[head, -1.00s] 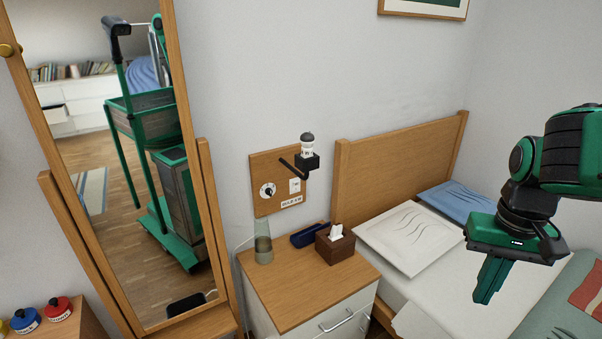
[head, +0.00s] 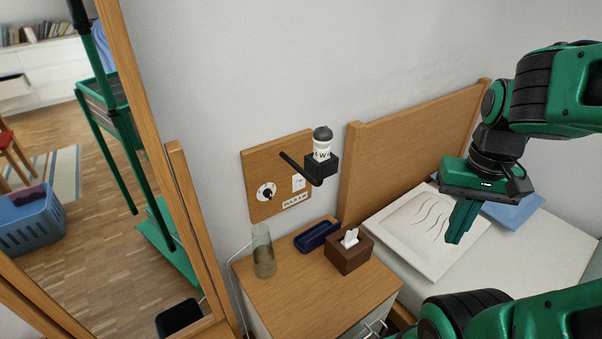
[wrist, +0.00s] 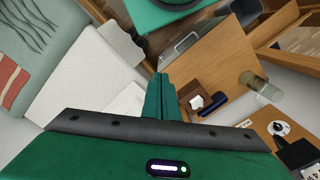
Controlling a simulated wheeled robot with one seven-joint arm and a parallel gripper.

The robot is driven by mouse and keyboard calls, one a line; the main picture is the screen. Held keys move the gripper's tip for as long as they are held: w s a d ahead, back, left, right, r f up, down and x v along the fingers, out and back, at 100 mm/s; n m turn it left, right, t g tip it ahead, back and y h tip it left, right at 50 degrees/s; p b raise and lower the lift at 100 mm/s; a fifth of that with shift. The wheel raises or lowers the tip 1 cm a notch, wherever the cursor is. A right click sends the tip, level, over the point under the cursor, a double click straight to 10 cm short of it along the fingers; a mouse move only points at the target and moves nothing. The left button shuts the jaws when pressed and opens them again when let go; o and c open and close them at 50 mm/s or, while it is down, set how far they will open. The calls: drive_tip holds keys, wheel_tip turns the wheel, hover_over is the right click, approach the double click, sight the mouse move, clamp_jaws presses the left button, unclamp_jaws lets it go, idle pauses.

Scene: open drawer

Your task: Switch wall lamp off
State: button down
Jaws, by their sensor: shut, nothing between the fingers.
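The wall lamp (head: 321,146) has a white and dark head on a black arm, fixed to a wooden wall panel (head: 256,166) above the nightstand. The panel carries a round white dial with a dark knob (head: 266,192), a small white switch plate (head: 298,183) and a lettered label. The dial also shows at the lower right of the wrist view (wrist: 279,128). I cannot tell whether the lamp is lit. My gripper (head: 456,238) is shut and empty, pointing down over the bed, right of the panel and apart from it. Its fingers also show in the wrist view (wrist: 160,98).
The wooden nightstand (head: 290,290) bears a glass vase (head: 263,252), a blue tray (head: 317,236) and a brown tissue box (head: 349,252). A wooden headboard (head: 410,150) stands right of the lamp. A tall mirror (head: 150,130) is at left. The wall in front of the panel is clear.

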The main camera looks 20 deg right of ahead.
drive_tip(key=w+a+r+n+t, duration=0.1)
drive_tip(key=w+a+n, duration=0.4)
drive_tip(key=w+n, duration=0.4)
drive_tip(key=w+a+r+n+t+y, duration=0.1)
drive_tip(key=w+a+r+n+t, duration=0.1)
drive_tip(key=w+a+n, duration=0.3)
drive_tip(key=w+a+r+n+t, duration=0.2)
drive_tip(key=w+a+n, duration=0.3)
drive_tip(key=w+n, duration=0.9)
drive_tip(key=w, duration=0.3)
drive_tip(key=shift+a, duration=0.2)
drive_tip(key=shift+f, duration=0.15)
approach(300, 183)
wheel_tip(300, 183, down, 4)
drive_tip(key=shift+w+f, duration=0.75)
